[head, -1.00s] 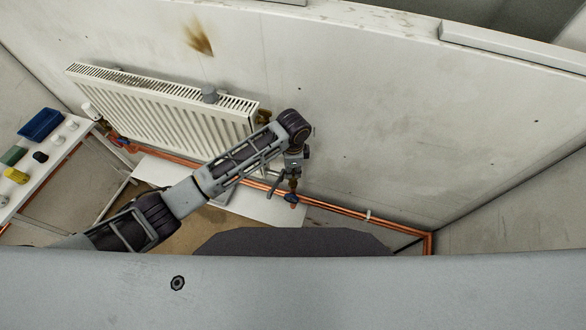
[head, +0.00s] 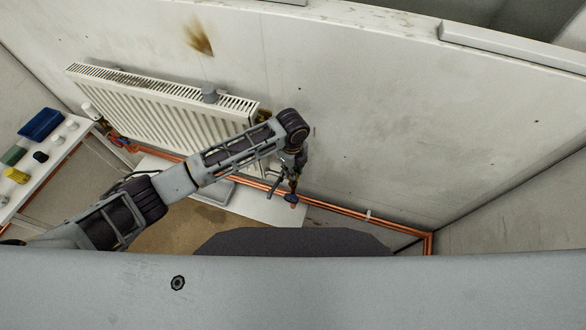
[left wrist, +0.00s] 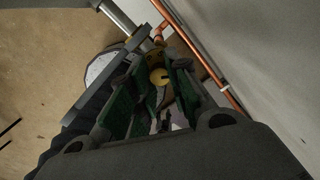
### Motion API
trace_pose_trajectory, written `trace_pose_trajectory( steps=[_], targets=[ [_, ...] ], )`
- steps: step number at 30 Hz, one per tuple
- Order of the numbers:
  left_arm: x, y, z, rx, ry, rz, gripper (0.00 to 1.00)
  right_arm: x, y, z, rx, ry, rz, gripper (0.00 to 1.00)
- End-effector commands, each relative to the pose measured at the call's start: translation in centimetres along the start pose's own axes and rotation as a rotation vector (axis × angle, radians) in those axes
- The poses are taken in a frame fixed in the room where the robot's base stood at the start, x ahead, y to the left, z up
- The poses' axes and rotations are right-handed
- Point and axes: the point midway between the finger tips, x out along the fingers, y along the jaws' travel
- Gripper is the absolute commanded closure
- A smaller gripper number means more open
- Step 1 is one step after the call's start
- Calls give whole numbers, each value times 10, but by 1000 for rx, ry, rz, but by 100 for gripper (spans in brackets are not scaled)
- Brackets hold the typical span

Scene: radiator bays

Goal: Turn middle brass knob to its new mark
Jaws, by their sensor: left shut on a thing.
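The brass knob (left wrist: 159,76) shows as a round yellow face between the green-lined fingers of my left gripper (left wrist: 155,98) in the left wrist view. The fingers are shut on it, and they hide its sides. A mark on it cannot be made out. In the head view my left gripper (head: 284,184) points down at the pipework right of the radiator, with a bit of brass and a blue part (head: 291,197) at its tips. My right gripper is not in view.
A white radiator (head: 165,110) hangs on the wall, with a brass fitting (head: 263,115) at its upper right. Copper pipes (head: 340,212) run low along the wall. A white bench (head: 62,150) with several small items stands at the left.

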Motion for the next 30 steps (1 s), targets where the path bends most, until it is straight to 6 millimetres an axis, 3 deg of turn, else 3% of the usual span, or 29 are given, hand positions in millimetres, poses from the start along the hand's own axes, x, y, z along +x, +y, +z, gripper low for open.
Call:
trace_pose_trajectory(
  steps=[9,25,26,30],
  targets=[
    [-1,-1,0,146,2,-3,100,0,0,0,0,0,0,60],
    [-1,-1,0,176,3,-2,100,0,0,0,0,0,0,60],
    [-1,-1,0,176,3,-2,81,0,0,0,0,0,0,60],
    [-1,-1,0,175,3,-2,63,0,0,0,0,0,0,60]
  ],
)
